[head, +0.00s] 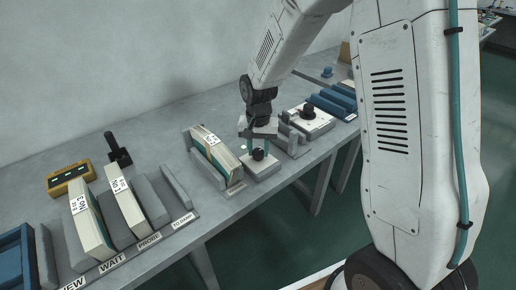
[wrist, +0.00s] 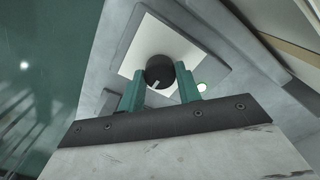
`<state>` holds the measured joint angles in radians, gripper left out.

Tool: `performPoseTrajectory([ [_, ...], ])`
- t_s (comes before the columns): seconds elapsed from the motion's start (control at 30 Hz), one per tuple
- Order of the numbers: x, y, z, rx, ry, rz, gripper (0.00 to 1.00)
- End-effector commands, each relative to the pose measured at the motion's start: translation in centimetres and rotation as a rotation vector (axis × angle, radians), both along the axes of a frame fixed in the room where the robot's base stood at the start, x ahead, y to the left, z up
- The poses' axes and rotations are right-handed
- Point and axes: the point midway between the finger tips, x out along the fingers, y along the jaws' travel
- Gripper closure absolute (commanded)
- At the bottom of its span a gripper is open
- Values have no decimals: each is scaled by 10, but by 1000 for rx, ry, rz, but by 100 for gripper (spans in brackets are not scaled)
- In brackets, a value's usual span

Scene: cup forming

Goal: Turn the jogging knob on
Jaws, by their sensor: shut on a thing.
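The jogging knob (wrist: 160,71) is a round black knob with a pale pointer mark, set on a white square plate (wrist: 130,62). In the head view the knob (head: 258,154) sits on a light box (head: 262,167) near the table's front edge. My gripper (wrist: 160,88) has its two green fingers on either side of the knob and is shut on it. In the head view my gripper (head: 259,145) points down over the box. The pointer's exact setting is hard to read.
A rack with an upright labelled book-like block (head: 215,152) stands just left of the knob box. Another box with a black knob (head: 308,111) and blue blocks (head: 332,103) stand to the right. More labelled blocks (head: 125,195) and a yellow device (head: 71,180) are at the left.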

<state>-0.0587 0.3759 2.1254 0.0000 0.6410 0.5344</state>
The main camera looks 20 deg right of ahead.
Motion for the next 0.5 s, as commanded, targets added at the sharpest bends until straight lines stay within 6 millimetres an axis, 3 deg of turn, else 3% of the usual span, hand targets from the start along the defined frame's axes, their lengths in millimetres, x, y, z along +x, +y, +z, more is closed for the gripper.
performPoseTrajectory([
  [0.47,1,0,1,0,-4,-12,89],
  [0.5,1,0,1,0,-4,-12,55],
])
